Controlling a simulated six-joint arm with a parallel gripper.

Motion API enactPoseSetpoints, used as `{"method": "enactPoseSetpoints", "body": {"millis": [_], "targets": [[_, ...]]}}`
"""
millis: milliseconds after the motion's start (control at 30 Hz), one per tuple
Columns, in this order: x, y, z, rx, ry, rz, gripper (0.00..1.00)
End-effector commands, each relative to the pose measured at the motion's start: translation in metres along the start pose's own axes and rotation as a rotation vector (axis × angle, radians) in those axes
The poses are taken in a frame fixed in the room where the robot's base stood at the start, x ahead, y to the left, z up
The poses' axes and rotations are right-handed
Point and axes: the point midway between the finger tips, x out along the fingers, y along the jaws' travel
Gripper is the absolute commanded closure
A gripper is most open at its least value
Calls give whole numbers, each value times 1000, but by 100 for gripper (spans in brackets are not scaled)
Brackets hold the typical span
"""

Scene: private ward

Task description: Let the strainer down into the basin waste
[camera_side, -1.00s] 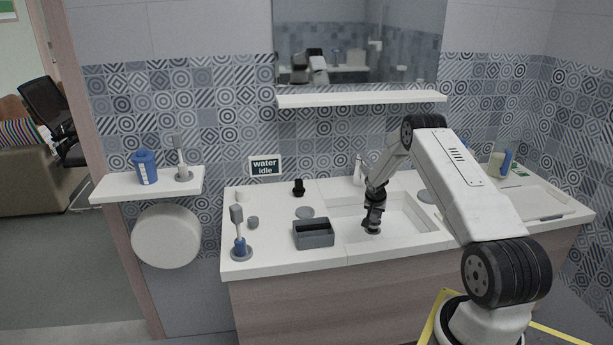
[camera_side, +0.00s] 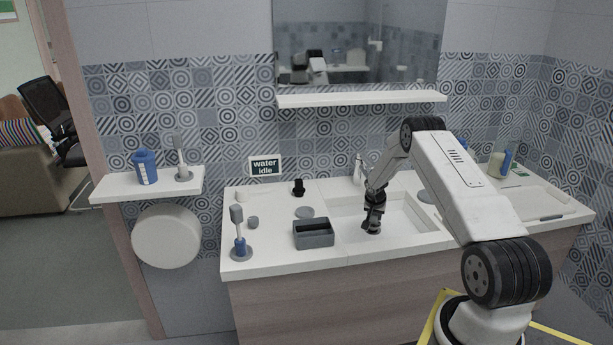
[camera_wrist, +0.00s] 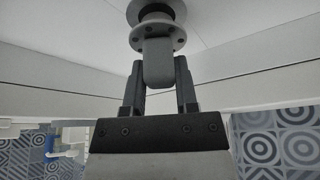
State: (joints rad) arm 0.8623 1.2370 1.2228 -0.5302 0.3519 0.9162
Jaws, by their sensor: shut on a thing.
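My gripper (camera_side: 374,210) points down inside the white basin (camera_side: 412,218), low and close to its floor. In the wrist view my gripper (camera_wrist: 160,82) is shut on the grey strainer (camera_wrist: 157,62), with its upright grip between the two fingers. The strainer's round flange with small holes is beyond the fingertips. Past the flange a darker round part (camera_wrist: 158,9) is cut by the top edge; I cannot tell whether it is the strainer's lower end or the waste. The waste opening is hidden, and I cannot tell whether the strainer touches it.
A dark grey open box (camera_side: 314,235) stands on the counter left of the basin. The tap (camera_side: 358,170) rises behind the basin. A sign (camera_side: 265,166) reads "water idle".

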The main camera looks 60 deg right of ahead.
Motion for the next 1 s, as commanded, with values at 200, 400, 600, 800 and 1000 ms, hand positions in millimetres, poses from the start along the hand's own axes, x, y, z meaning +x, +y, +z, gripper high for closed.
{"method": "enactPoseSetpoints", "body": {"millis": [200,400,600,800,1000], "targets": [[4,0,2,0,0,0,100],[7,0,3,0,0,0,100],[9,0,4,0,1,-1,100],[10,0,4,0,1,-1,100],[10,0,4,0,1,-1,100]]}}
